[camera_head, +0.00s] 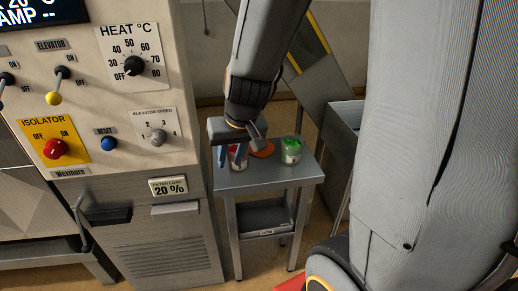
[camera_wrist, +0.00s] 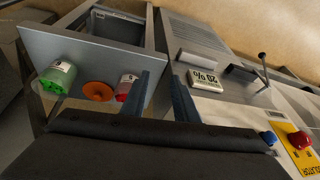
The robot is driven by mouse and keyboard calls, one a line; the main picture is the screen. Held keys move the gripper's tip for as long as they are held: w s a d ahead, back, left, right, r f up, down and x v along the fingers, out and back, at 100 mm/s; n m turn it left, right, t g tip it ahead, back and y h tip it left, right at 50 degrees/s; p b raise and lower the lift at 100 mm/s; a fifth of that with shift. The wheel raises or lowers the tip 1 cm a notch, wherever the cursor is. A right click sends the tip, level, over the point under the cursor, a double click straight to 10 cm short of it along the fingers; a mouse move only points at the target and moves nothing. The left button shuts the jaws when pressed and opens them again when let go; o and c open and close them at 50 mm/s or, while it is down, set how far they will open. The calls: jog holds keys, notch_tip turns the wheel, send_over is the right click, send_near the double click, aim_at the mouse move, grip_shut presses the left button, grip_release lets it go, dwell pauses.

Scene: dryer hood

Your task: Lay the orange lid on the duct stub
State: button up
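The orange lid (camera_head: 263,149) is a flat round disc on the small grey side table, between two jars. It also shows in the wrist view (camera_wrist: 98,91), left of my fingers. My gripper (camera_head: 231,166) is over the table's left part, with its blue fingers pointing down. In the wrist view my gripper (camera_wrist: 160,75) has its fingers apart, with nothing held between them. It is to the left of the lid in the head view and not touching it. I cannot make out a duct stub in either view.
A jar with red contents (camera_wrist: 126,88) stands close to my fingers, partly hidden by them in the head view. A green jar (camera_head: 291,151) stands right of the lid. The side table (camera_head: 268,177) adjoins the control cabinet (camera_head: 150,215) on the left.

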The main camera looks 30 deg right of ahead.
jog(key=w+d+m+t+b, duration=0.1)
jog(key=w+d, duration=0.1)
jog(key=w, duration=0.2)
jog(key=w+d+m+t+h+b, duration=0.1)
jog(key=w+d, duration=0.1)
jog(key=w, duration=0.3)
jog(key=w+d+m+t+h+b, duration=0.1)
jog(key=w+d, duration=0.1)
jog(key=w, duration=0.2)
jog(key=shift+w+d+f, duration=0.1)
jog(key=shift+w+d, duration=0.2)
jog(key=shift+w, duration=0.05)
jog(key=w+d+f+m+h+b, duration=0.1)
jog(key=w+d+m+h+b, duration=0.25)
jog(key=d, duration=0.55)
jog(key=b, duration=0.4)
send_over(258, 156)
jog(key=shift+h, duration=0.45)
notch_tip(258, 156, down, 9)
jog(key=shift+f, duration=0.2)
jog(key=shift+b+x, duration=0.7)
jog(key=shift+x, duration=2.25)
grip_shut()
